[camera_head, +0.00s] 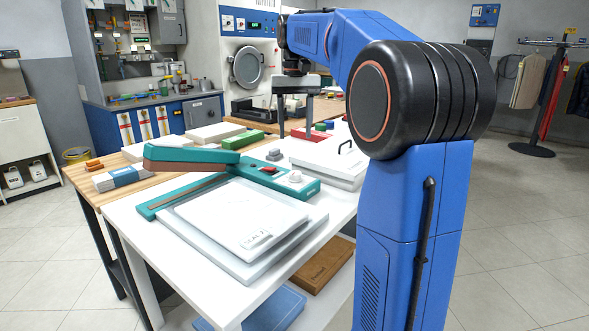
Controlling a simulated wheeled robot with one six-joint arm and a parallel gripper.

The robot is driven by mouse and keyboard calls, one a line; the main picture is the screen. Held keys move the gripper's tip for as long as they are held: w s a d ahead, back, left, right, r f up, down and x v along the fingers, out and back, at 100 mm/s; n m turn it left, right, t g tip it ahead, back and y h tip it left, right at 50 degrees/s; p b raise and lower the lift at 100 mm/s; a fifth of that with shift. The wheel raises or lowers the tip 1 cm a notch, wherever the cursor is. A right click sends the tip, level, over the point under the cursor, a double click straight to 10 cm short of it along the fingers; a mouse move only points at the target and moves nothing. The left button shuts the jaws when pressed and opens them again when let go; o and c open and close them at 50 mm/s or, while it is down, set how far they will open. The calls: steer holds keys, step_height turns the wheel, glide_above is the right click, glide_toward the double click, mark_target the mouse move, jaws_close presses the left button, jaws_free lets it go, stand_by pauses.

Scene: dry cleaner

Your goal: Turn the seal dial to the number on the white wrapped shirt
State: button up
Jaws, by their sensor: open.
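The teal sealer (155,207) lies on the white table with its brown-edged arm (190,158) raised. A pale round dial (295,177) sits on its right end, beside a red switch (268,170); the dial's setting is too small to read. The white wrapped shirt (235,213) lies flat in front of the sealer. Its label (257,239) appears to read "SEAL" and a digit that looks like 2. My gripper (295,117) points down, open and empty, above and beyond the dial, apart from it.
A grey knob (274,154) stands behind the sealer. A white lidded box (325,160) with a black handle is right of the dial. A green block (243,140) and a red tray (312,134) lie farther back. A brown box (322,264) is on the shelf below.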

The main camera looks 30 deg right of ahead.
mark_target(295, 172)
step_height(295, 172, down, 13)
steer(key=shift+r, duration=0.1)
stand_by(0.3)
steer(key=c, duration=1)
